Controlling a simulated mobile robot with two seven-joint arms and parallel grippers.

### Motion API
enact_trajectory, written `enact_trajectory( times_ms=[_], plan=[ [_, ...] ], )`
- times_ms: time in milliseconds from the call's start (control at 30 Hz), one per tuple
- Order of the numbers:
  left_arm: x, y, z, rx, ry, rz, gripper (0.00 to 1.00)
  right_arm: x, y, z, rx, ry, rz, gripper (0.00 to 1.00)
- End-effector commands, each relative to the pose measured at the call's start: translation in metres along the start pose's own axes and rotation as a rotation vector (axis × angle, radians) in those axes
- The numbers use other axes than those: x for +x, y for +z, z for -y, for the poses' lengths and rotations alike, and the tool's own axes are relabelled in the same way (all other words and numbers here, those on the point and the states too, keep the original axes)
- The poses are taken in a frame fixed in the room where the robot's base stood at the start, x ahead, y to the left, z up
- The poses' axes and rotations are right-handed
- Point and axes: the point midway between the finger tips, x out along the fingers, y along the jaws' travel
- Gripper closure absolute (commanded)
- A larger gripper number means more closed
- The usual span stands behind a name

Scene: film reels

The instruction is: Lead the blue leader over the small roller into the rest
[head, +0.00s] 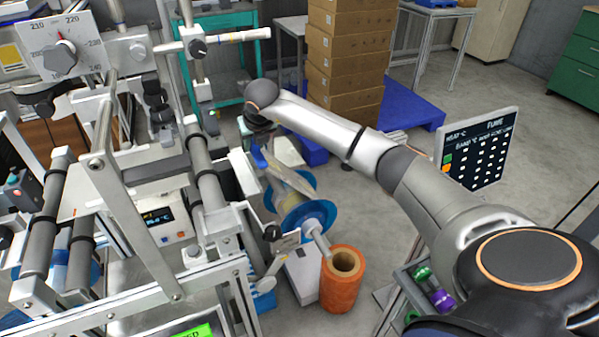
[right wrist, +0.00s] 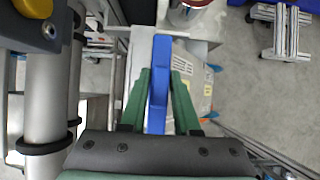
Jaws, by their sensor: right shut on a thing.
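My right gripper (right wrist: 160,78) is shut on the blue leader (right wrist: 158,60), a narrow flat blue strip between its green fingers. In the head view the blue leader (head: 258,157) shows as a small piece below my right wrist, at the machine's right side. Clear film (head: 290,178) runs near it to a reel with blue flanges (head: 312,215). A grey roller (head: 206,170) stands left of the gripper; a roller (right wrist: 48,105) also shows at left in the right wrist view, apart from the leader. I cannot tell the small roller or the rest for sure. My left gripper is not in view.
The machine frame (head: 130,215) with several rollers and a dial (head: 62,52) fills the left. An orange roll (head: 341,280) stands on the floor beside the reel. Stacked boxes (head: 345,60) on a blue pallet (head: 410,108) stand behind. Floor between is clear.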

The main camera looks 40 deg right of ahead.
Motion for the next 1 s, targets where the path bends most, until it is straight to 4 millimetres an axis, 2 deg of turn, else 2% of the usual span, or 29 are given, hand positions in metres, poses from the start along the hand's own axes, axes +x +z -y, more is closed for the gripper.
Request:
enact_trajectory(
  times_ms=[1000],
  plan=[
    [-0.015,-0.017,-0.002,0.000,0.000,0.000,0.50,-0.029,0.018,-0.032,0.001,0.001,0.001,1.00]
  ],
)
